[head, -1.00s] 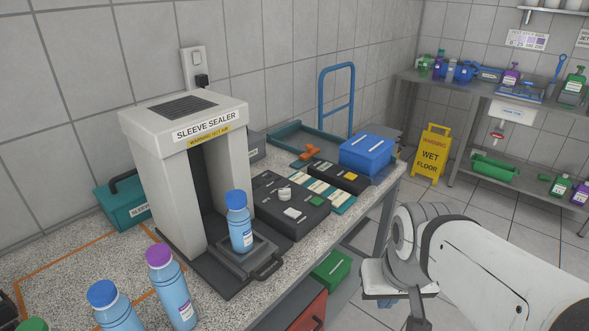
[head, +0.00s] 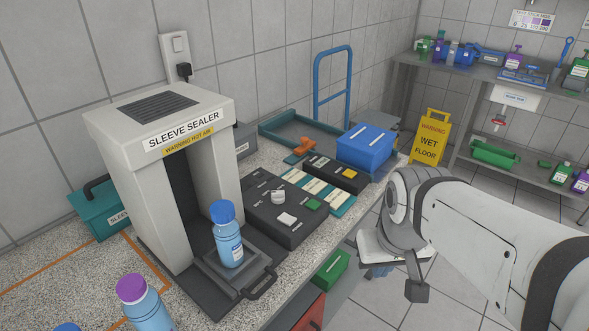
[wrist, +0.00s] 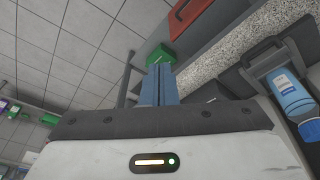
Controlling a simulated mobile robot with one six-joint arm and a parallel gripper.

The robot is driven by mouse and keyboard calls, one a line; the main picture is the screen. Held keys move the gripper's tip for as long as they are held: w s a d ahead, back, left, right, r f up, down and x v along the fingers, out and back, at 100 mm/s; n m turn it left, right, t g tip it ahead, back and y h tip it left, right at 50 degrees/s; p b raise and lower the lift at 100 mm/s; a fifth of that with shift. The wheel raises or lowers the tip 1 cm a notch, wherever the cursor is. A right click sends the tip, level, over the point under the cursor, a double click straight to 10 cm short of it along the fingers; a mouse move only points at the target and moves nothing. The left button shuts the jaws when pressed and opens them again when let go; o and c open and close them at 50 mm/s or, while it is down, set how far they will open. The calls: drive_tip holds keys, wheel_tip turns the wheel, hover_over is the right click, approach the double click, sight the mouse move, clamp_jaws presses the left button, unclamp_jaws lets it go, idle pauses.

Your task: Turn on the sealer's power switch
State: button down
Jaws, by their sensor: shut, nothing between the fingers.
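The sleeve sealer (head: 160,118), a pale grey arch with a vent on top, stands on the speckled counter. A bottle with a blue cap (head: 227,240) stands on its front tray; a bottle also shows at right in the wrist view (wrist: 291,97). A dark control box (head: 265,225) beside the sealer carries a white knob (head: 278,197), a white rocker-like part (head: 286,219) and a green part (head: 313,205). Which is the power switch, and its state, I cannot tell. My gripper (wrist: 158,82) is shut and empty, its blue fingers together, out past the counter's front edge, apart from the box.
A purple-capped bottle (head: 142,303) stands at the counter's near side. A blue box (head: 366,148), a smaller dark box (head: 336,173) and a teal tray (head: 290,133) lie farther along. A green bin (head: 331,269) sits below the counter. A wet floor sign (head: 431,137) stands beyond.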

drive_tip(key=w+a+r+n+g+p, duration=0.1)
drive_tip(key=w+a+r+n+p, duration=0.3)
drive_tip(key=w+n, duration=0.5)
drive_tip(key=n+g+h+p, duration=0.15)
drive_tip(key=n+p, duration=0.25)
drive_tip(key=n, duration=1.4)
hover_over(292, 220)
drive_tip(key=w+a, duration=0.1)
drive_tip(key=a, duration=0.1)
drive_tip(key=f, duration=0.2)
drive_tip(key=shift+w+d+r+g+y, duration=0.15)
drive_tip(key=shift+r+g+y, duration=0.1)
drive_tip(key=shift+g, duration=0.2)
drive_tip(key=f+p, duration=0.1)
drive_tip(key=f, duration=0.3)
drive_tip(key=d+f+p, duration=0.1)
drive_tip(key=f, duration=0.4)
drive_tip(key=s+f+p, duration=0.1)
drive_tip(key=f, duration=0.4)
drive_tip(key=shift+s+d, duration=0.1)
drive_tip(key=shift+d, duration=0.1)
